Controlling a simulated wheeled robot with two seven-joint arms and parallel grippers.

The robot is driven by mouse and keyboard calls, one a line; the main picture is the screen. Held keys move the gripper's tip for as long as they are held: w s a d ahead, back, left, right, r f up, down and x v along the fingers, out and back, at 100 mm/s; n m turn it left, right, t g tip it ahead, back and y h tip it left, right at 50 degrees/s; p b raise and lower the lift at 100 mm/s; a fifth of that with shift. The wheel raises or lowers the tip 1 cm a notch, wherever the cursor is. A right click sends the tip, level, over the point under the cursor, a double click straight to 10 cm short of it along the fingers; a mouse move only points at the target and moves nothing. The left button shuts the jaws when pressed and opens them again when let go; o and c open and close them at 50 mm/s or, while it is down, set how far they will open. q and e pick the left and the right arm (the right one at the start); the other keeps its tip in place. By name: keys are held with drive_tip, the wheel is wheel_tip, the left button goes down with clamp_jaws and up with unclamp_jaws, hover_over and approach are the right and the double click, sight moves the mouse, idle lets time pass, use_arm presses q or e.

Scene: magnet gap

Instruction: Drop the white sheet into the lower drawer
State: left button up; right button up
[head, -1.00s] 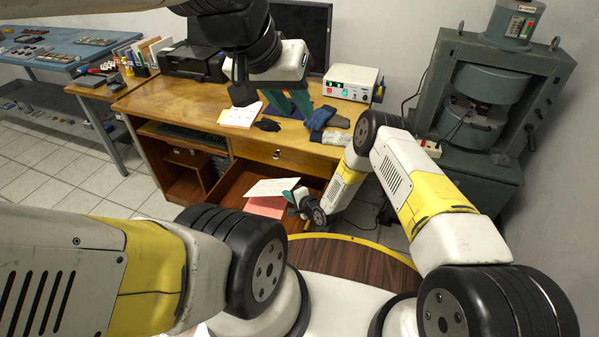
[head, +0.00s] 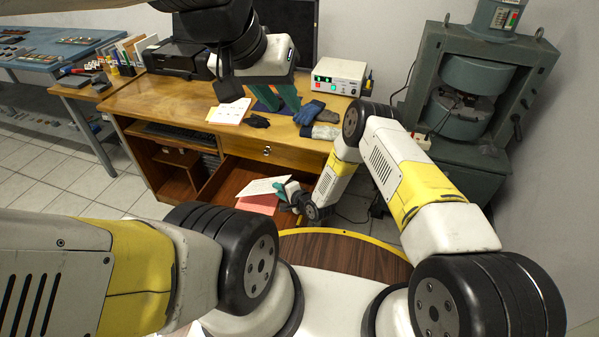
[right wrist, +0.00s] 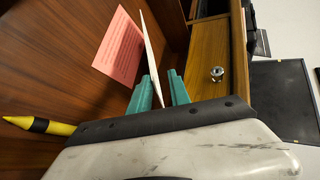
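The white sheet (head: 262,186) is at the open lower drawer of the desk, just above a pink sheet (head: 258,203). In the right wrist view the white sheet (right wrist: 150,48) shows edge-on and tilted, between the green fingers of my right gripper (right wrist: 160,82). A gap shows between the fingers; the sheet runs close to one finger and apart from the other. In the head view my right gripper (head: 281,190) is at the sheet's right edge. My left gripper (head: 277,98) is above the desktop with its fingers apart and empty. The lower drawer's brown inside (right wrist: 60,65) shows beside the pink sheet.
On the desktop (head: 175,97) are papers (head: 229,112), gloves (head: 309,112) and a white instrument box (head: 337,77). An upper drawer front with a knob (head: 266,151) is above the lower drawer. A green press (head: 465,100) stands at the right.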

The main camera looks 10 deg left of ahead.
drive_tip(key=v, duration=1.2)
drive_tip(key=w+d+r+n+h, duration=0.2)
drive_tip(key=w+d+r, duration=0.2)
drive_tip(key=r, duration=0.4)
drive_tip(key=w+d+r+n+h, duration=0.1)
drive_tip(key=w+d+r, duration=0.2)
drive_tip(key=d+r, duration=0.3)
drive_tip(key=w+d+r+n+h, duration=0.2)
drive_tip(key=w+d+r, duration=0.15)
drive_tip(key=r, duration=0.55)
drive_tip(key=s+d+r+n+h, duration=0.1)
drive_tip(key=s+d+r, duration=0.2)
drive_tip(key=d+r, duration=0.35)
drive_tip(key=s+d+r+h, duration=0.1)
drive_tip(key=s+d+r, duration=0.2)
drive_tip(key=r, duration=0.6)
drive_tip(key=s+d+r, duration=0.2)
drive_tip(key=s+r, duration=0.1)
drive_tip(key=s, duration=0.5)
drive_tip(key=s+d+r+n+g, duration=0.1)
drive_tip(key=s+d+r, duration=0.2)
drive_tip(key=s, duration=0.5)
drive_tip(key=s+d+r+n+h, duration=0.1)
drive_tip(key=s+d+r, duration=0.1)
drive_tip(key=s+r, duration=0.3)
drive_tip(key=s, duration=0.4)
drive_tip(key=shift+d+r+g, duration=0.25)
drive_tip(key=shift+d+g, duration=0.05)
drive_tip(key=shift+d, duration=0.1)
